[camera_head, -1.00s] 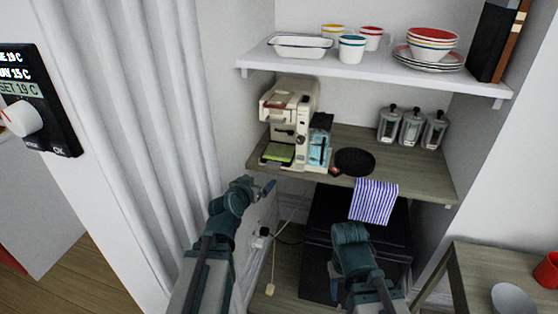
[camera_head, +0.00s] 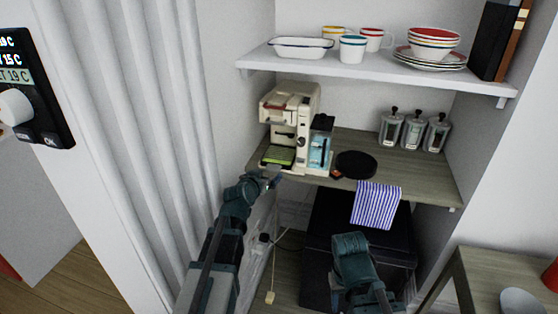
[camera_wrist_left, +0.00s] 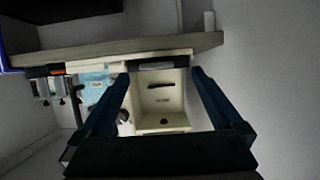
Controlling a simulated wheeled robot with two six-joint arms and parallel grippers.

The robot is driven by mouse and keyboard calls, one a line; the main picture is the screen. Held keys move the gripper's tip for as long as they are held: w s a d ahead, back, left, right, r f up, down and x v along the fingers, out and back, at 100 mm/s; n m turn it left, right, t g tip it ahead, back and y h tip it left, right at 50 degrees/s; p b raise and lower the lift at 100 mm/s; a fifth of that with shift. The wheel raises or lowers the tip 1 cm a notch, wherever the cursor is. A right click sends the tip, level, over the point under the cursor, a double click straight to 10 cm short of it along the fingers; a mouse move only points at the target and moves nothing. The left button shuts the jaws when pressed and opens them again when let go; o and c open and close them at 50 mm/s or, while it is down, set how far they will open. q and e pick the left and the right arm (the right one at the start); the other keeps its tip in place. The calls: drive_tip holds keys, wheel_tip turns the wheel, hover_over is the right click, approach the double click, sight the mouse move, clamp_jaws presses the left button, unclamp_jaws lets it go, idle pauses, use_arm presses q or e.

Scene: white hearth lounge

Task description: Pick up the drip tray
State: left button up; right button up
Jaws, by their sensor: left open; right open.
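The drip tray (camera_head: 279,155) is a small green-topped tray at the foot of the cream coffee machine (camera_head: 291,112), on its left side. My left gripper (camera_head: 268,177) is open just in front of and below the tray, near the shelf's front edge. In the left wrist view the open fingers (camera_wrist_left: 162,82) reach toward the machine, with a pale grey bar (camera_wrist_left: 155,66), probably the tray's front, between them. I cannot tell whether they touch it. My right gripper (camera_head: 350,250) is low at the centre right, away from the machine; its fingers are hard to make out.
The wooden shelf (camera_head: 410,172) also holds a black pan (camera_head: 355,164) and several glass jars (camera_head: 412,130). A striped cloth (camera_head: 376,205) hangs over its edge. A white shelf with dishes (camera_head: 370,68) is above. A pale curtain (camera_head: 130,140) is at the left.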

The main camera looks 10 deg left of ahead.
sight(272, 170)
use_arm(q)
drive_tip(key=x, duration=0.1)
drive_tip(key=b+x, duration=0.1)
drive_tip(key=x, duration=0.3)
drive_tip(key=shift+w+d+b, duration=0.2)
drive_tip(key=shift+d+b, duration=0.1)
drive_tip(key=shift+d, duration=0.05)
drive_tip(key=shift+s+r, duration=0.1)
use_arm(e)
drive_tip(key=shift+f, duration=0.8)
use_arm(q)
drive_tip(key=shift+c, duration=0.2)
clamp_jaws()
drive_tip(key=shift+r, duration=0.2)
use_arm(e)
drive_tip(key=shift+r, duration=0.2)
